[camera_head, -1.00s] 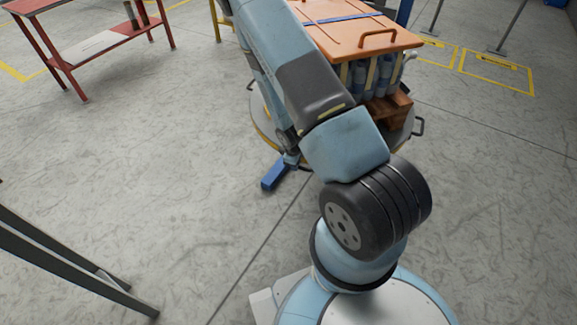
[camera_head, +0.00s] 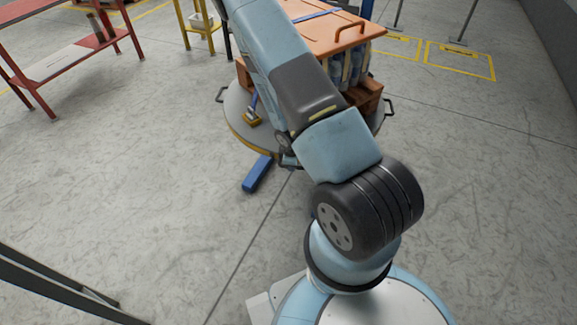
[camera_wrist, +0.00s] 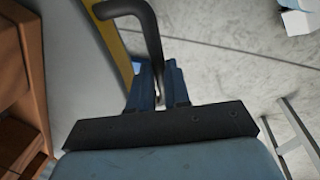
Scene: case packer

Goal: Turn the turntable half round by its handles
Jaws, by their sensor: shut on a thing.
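The turntable (camera_head: 240,124) is a round grey disc with a yellow rim, low on the floor beyond my arm. It carries a brown wooden pallet (camera_head: 368,97) with bottles under an orange lid (camera_head: 318,36). One dark handle (camera_head: 219,94) sticks out at its left and another (camera_head: 389,106) at its right. In the wrist view my gripper (camera_wrist: 158,85) has its blue fingers closed on a dark bent handle (camera_wrist: 148,25) beside the yellow rim. In the head view my arm hides most of this grasp near the front edge.
A red table (camera_head: 75,57) stands at the left, and a yellow stand (camera_head: 195,28) behind. Dark legs (camera_head: 60,290) are at the lower left. The floor right of the turntable is clear.

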